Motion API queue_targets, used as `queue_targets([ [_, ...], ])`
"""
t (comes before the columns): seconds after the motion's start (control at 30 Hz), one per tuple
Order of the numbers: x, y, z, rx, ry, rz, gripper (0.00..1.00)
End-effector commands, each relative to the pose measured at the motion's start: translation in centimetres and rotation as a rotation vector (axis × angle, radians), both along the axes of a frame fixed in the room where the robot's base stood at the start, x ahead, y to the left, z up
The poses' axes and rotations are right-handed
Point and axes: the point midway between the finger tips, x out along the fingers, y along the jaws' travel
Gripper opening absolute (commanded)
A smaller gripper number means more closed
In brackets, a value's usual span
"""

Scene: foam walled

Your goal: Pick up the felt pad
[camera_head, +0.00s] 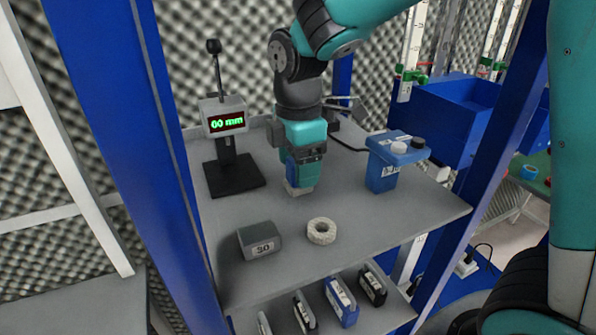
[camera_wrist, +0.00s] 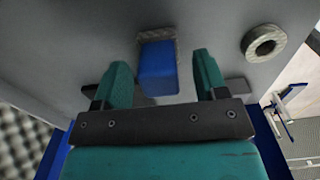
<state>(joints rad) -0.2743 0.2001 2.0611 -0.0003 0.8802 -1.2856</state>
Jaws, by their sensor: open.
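The felt pad, a blue block (camera_wrist: 158,70) with a speckled grey-beige layer at its base, stands on the grey shelf in the wrist view. It is between and just beyond the two teal fingers of my gripper (camera_wrist: 162,68). The fingers are apart, with a gap on each side of the block. In the head view my gripper (camera_head: 300,176) points down over the shelf, and a pale edge of the pad (camera_head: 294,191) shows beneath it.
A pale ring (camera_head: 321,231) and a grey block marked 30 (camera_head: 259,241) lie nearer the shelf's front. A gauge with a green display (camera_head: 225,122) stands left, a blue box with knobs (camera_head: 391,165) right. Blue posts flank the shelf (camera_head: 390,225). Its front middle right is clear.

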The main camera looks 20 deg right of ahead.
Motion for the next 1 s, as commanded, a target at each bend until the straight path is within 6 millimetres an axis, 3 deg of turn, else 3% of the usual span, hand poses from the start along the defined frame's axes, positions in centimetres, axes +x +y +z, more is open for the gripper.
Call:
queue_targets([
  [0.07, 0.0, 0.0, 0.0, 0.000, 0.000, 0.000, 0.66],
  [0.3, 0.0, 0.0, 0.0, 0.000, 0.000, 0.000, 0.12],
  [0.37, 0.0, 0.0, 0.0, 0.000, 0.000, 0.000, 0.08],
  [0.77, 0.1, 0.0, 1.1, 0.001, -0.003, 0.000, 0.08],
  [1.0, 0.1, 0.0, 5.7, 0.002, -0.008, 0.000, 0.08],
])
